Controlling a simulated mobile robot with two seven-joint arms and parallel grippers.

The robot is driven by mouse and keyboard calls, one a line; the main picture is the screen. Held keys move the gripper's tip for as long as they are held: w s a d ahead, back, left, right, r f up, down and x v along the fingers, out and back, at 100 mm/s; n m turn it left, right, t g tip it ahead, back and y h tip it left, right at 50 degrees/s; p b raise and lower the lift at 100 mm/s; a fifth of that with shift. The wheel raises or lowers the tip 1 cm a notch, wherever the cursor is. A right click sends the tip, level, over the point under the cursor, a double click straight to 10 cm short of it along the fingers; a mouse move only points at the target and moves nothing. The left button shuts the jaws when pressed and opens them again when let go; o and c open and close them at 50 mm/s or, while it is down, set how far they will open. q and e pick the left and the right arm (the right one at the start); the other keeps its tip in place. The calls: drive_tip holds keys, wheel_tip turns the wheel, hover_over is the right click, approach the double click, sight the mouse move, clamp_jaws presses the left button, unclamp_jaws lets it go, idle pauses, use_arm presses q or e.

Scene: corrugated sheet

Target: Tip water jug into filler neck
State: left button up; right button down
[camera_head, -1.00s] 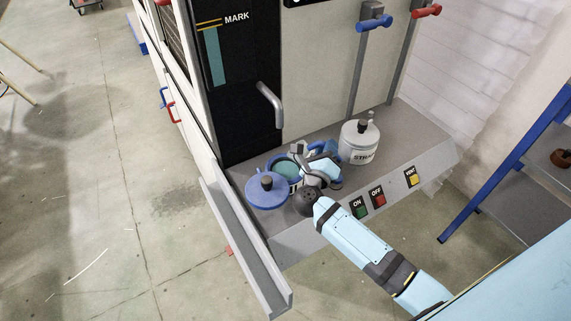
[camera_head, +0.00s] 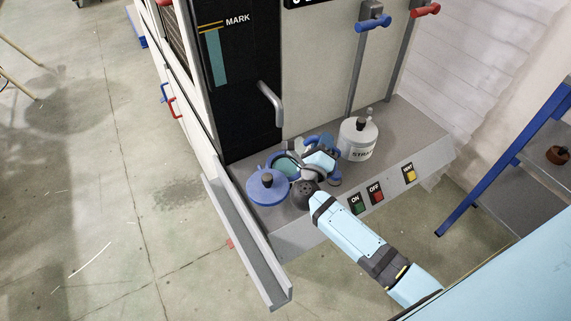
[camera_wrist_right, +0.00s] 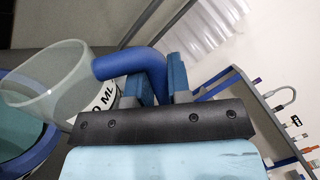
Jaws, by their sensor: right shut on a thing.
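The water jug is a clear, greyish vessel with a blue handle and a printed label ending in "0 ML"; it fills the left of the right wrist view (camera_wrist_right: 50,75). My right gripper (camera_wrist_right: 160,92) is shut on the blue handle (camera_wrist_right: 130,62). In the head view this gripper (camera_head: 318,160) is over the grey ledge and mostly covers the jug. The filler neck (camera_head: 285,167) is a blue-rimmed round opening, teal inside, just left of the gripper. In the wrist view the neck's blue rim (camera_wrist_right: 42,152) is below the jug. I cannot tell the jug's exact tilt.
A blue lid with a black knob (camera_head: 267,190) is left of the neck. A white canister marked "STRA" (camera_head: 358,140) stands right of the gripper. ON, OFF and yellow buttons (camera_head: 376,195) line the ledge front. A blue-framed shelf (camera_head: 510,165) is at right.

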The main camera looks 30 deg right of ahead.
sight(312, 138)
drive_tip(key=shift+w+a+n+p, duration=0.35)
drive_tip(key=shift+n+p, duration=0.2)
drive_tip(key=shift+n, duration=0.35)
idle(1.3)
drive_tip(key=shift+w+a+r+n+t+p, duration=0.35)
drive_tip(key=shift+a+r+n+t+p, duration=0.25)
drive_tip(key=shift+n+p, duration=0.5)
idle(2.3)
drive_tip(key=shift+w+r+p, duration=0.15)
drive_tip(key=shift+r+p, duration=0.05)
drive_tip(key=shift+p, duration=0.1)
idle(0.8)
drive_tip(key=shift+w+a+r+n+y, duration=0.1)
drive_tip(key=shift+a+n+y, duration=0.1)
drive_tip(key=shift+n+y, duration=0.15)
idle(0.5)
